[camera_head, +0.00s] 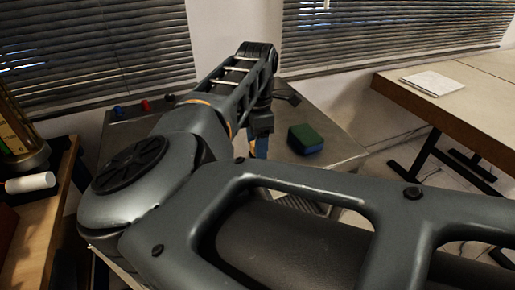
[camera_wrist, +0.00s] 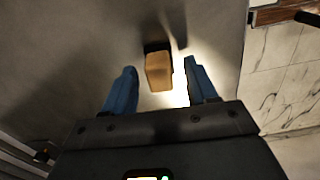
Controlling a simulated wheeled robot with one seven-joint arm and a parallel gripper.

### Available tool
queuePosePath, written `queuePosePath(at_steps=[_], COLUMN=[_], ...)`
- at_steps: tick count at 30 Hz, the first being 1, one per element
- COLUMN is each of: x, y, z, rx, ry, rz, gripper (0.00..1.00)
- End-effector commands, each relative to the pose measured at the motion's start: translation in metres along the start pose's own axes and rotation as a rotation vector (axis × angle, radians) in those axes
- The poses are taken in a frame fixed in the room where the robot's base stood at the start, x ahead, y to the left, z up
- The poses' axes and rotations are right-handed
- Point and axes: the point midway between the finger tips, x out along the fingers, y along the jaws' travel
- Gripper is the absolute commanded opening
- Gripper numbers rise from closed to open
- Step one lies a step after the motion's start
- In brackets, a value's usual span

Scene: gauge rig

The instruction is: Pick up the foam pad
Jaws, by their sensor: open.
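My gripper (camera_head: 260,147) points down over the grey table, with its blue fingers partly hidden by my arm in the head view. In the wrist view my gripper (camera_wrist: 160,68) is open, its two blue fingers apart. A tan block (camera_wrist: 158,72) with a dark far end shows between and just beyond the fingertips; I see no contact. A green and blue block (camera_head: 305,139) sits on the table to the right of my gripper in the head view. I cannot tell for sure which block is the foam pad.
The grey table (camera_head: 338,150) has small red (camera_head: 145,105) and blue (camera_head: 118,111) pieces at its far left. A wooden desk (camera_head: 460,95) with white paper (camera_head: 433,83) stands at right. A wooden shelf with a white cylinder (camera_head: 30,183) is at left. My arm hides much of the table.

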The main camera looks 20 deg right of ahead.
Motion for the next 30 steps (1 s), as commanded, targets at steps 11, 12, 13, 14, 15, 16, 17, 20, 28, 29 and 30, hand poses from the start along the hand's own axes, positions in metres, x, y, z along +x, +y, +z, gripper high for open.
queuePosePath(at_steps=[11, 12, 13, 14, 15, 16, 17, 20, 28, 29, 30], x=[0.0076, 0.0075, 0.0075, 0.0075, 0.0075, 0.0075, 0.0075, 0.0075, 0.0076, 0.0075, 0.0076], y=[-0.0001, -0.0001, -0.0001, -0.0001, -0.0001, -0.0001, -0.0001, -0.0002, -0.0002, -0.0002, -0.0002], z=[0.0014, 0.0014, 0.0015, 0.0015, 0.0016, 0.0016, 0.0016, 0.0016, 0.0017, 0.0017, 0.0017], rx=[0.002, 0.002, 0.002, 0.002, 0.002, 0.002, 0.002, 0.002, 0.002, 0.002, 0.002], ry=[0.000, 0.000, 0.000, -0.001, -0.001, -0.001, -0.001, -0.001, -0.001, -0.001, -0.001], rz=[0.001, 0.001, 0.000, 0.000, 0.000, 0.000, 0.000, 0.000, 0.000, 0.000, 0.000], gripper=[0.53, 0.49, 0.46, 0.43, 0.39, 0.36, 0.34, 0.24, 0.02, 0.02, 0.02])
